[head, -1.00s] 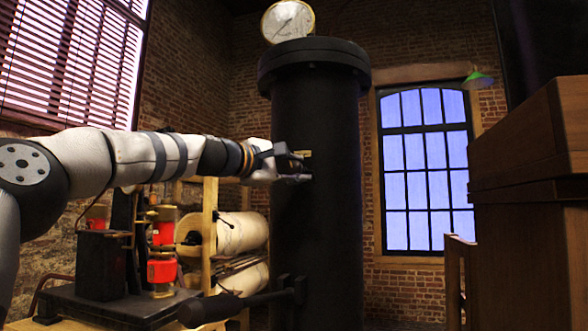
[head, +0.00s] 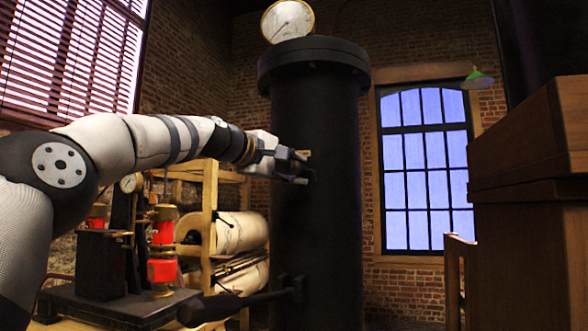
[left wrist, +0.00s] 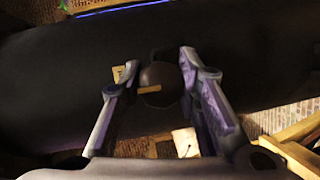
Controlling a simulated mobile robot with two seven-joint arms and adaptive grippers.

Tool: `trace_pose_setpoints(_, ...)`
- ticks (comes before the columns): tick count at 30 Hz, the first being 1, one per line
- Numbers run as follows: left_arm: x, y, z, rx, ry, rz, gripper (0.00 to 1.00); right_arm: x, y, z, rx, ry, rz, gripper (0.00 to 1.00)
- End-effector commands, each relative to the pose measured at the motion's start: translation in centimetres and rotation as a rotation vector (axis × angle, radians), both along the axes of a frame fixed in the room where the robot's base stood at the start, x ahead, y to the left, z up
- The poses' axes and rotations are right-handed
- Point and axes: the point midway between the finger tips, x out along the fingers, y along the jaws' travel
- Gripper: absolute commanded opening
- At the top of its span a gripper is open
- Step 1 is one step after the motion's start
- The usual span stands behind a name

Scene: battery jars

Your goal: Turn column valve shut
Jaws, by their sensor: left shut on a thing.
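The tall black column (head: 318,240) stands in the middle of the head view, with a round gauge (head: 288,20) above its flanged top. My left gripper (head: 301,168) is at the column's upper left side. In the left wrist view, its two fingers (left wrist: 160,61) stand on either side of a round dark valve knob (left wrist: 162,76) and are shut on it. The knob carries a short brass strip (left wrist: 148,90) pointing left. A small brass plate (left wrist: 118,74) shows beside the left finger. In the head view my gripper hides the knob. My right gripper is out of view.
A black lever (head: 238,305) sticks out low on the column's left. A wooden rack with pale rolls (head: 232,232) and a black-based apparatus with red parts (head: 162,250) stand left of it. A wooden cabinet (head: 530,185) stands at right. A window (head: 425,165) is behind.

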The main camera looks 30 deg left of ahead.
Motion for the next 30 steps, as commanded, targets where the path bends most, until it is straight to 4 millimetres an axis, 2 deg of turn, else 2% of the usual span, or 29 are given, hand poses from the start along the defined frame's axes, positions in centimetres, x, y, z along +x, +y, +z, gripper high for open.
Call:
trace_pose_setpoints(5,0.02,0.0,0.01,0.002,-0.001,0.001,0.02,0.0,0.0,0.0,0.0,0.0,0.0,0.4)
trace_pose_setpoints(6,0.02,0.0,0.01,0.002,-0.001,0.001,0.32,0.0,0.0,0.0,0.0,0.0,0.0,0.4)
trace_pose_setpoints(9,0.02,0.0,0.0,0.001,0.0,0.001,0.51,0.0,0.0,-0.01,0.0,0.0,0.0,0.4)
trace_pose_setpoints(23,0.01,0.01,-0.02,-0.018,-0.004,0.0,0.51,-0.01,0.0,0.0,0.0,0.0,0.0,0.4)
trace_pose_setpoints(26,-0.01,0.07,-0.16,-0.137,-0.029,-0.001,0.51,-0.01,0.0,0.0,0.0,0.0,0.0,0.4)
trace_pose_setpoints(30,-0.03,0.12,-0.24,-0.511,-0.115,-0.003,0.51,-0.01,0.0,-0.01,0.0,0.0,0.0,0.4)
